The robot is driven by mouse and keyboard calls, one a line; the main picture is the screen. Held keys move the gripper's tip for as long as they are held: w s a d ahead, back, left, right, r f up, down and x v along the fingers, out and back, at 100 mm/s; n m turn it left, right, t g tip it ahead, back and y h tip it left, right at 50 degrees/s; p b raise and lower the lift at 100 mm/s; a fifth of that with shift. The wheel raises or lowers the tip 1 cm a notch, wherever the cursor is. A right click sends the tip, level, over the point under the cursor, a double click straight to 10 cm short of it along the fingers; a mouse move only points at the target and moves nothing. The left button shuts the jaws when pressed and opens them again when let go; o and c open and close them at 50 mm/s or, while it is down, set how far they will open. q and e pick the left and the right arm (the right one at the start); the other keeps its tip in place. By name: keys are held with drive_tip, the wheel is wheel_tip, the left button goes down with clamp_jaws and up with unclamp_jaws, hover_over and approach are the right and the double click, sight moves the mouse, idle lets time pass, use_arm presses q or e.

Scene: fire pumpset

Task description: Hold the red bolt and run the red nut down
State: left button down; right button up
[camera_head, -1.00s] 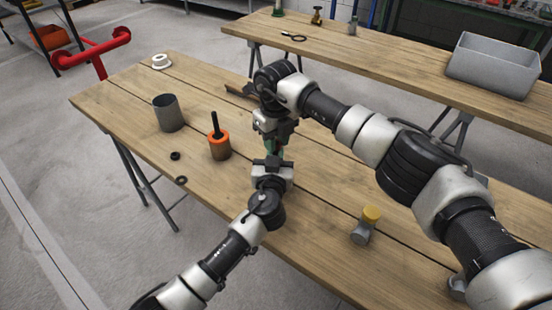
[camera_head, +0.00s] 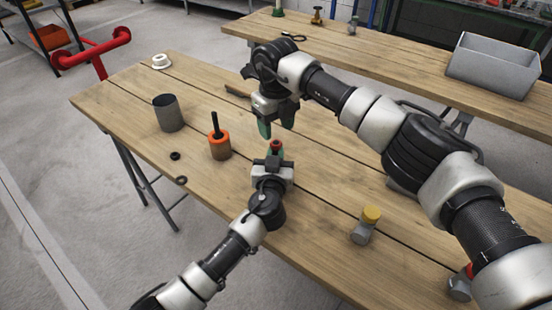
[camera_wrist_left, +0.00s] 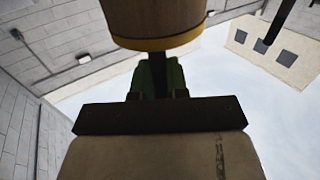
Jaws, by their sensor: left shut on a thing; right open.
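A small red part (camera_head: 276,145) stands up from the tips of my left gripper (camera_head: 274,157), which is shut on it. I take it as the red bolt; at this size I cannot tell the bolt from the red nut on it. My right gripper (camera_head: 277,126) is open, with green fingertips pointing down, just above the red part and apart from it. In the left wrist view, my left gripper's green fingers (camera_wrist_left: 160,78) are close together. A large brown cylinder with a yellow rim (camera_wrist_left: 155,25) covers the top there, and the red part is hidden.
On the wooden table (camera_head: 310,215) stand an orange holder with a black rod (camera_head: 219,148), a grey cup (camera_head: 168,114), black rings (camera_head: 175,156), a white ring (camera_head: 160,62) and a yellow-capped fitting (camera_head: 366,226). A grey fitting (camera_head: 459,287) is partly behind my right arm.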

sight(276, 142)
drive_tip(key=shift+c, duration=0.3)
wheel_tip(276, 142, up, 2)
drive_tip(key=n, duration=0.4)
drive_tip(key=shift+r+n, duration=0.1)
drive_tip(key=shift+n, duration=0.3)
drive_tip(key=n, duration=0.1)
drive_tip(key=r+n, duration=0.1)
drive_tip(key=n, duration=0.1)
drive_tip(key=shift+r, duration=0.15)
drive_tip(key=shift+f, duration=4.05)
drive_tip(key=shift+c, duration=0.3)
clamp_jaws()
drive_tip(key=shift+o, duration=1)
unclamp_jaws()
